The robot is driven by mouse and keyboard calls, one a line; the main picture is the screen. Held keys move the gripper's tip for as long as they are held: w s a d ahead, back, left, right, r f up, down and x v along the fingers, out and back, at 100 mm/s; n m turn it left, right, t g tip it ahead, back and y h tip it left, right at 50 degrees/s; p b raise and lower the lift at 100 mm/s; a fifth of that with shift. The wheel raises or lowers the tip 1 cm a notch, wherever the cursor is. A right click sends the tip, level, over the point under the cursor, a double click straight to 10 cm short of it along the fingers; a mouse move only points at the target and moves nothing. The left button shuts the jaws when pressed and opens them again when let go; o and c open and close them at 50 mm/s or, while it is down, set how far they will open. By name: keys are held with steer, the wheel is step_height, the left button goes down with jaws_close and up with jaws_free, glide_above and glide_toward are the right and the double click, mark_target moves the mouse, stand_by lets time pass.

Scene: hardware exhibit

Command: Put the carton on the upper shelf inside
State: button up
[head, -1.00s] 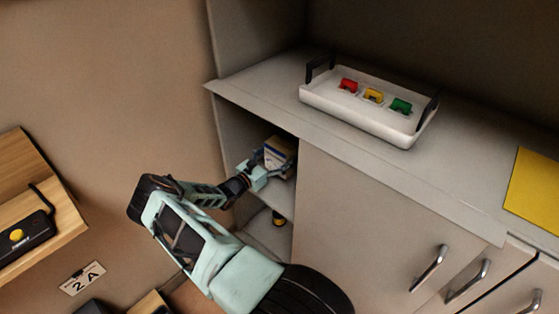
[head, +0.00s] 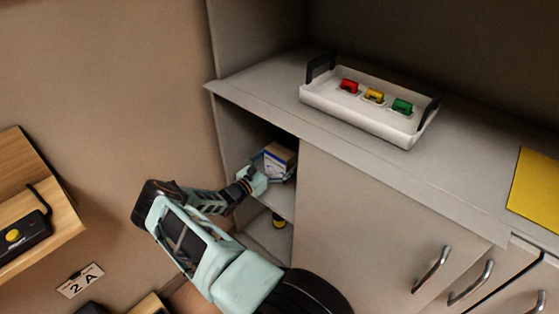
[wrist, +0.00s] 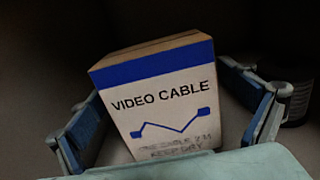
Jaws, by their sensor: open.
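The carton (head: 278,160) is a small box with a blue band, standing on the upper shelf (head: 284,203) inside the open cabinet bay. In the wrist view the carton (wrist: 160,100) shows its "VIDEO CABLE" face and looks upright, slightly turned. My gripper (head: 272,172) reaches into the bay from the left. In the wrist view my gripper (wrist: 175,110) is open, with one finger on each side of the carton and a visible gap at both sides. The carton's base is hidden by the gripper.
A dark round object (wrist: 297,100) stands right of the carton. A yellow and black item (head: 279,221) sits below the shelf. A white tray (head: 360,118) with red, yellow and green pieces is on the countertop (head: 260,86). A closed door (head: 370,205) bounds the bay on the right.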

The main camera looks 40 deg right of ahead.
steer(key=a, duration=0.4)
steer(key=a+p, duration=0.1)
steer(key=a, duration=0.3)
steer(key=s+a, duration=0.1)
steer(key=a, duration=0.3)
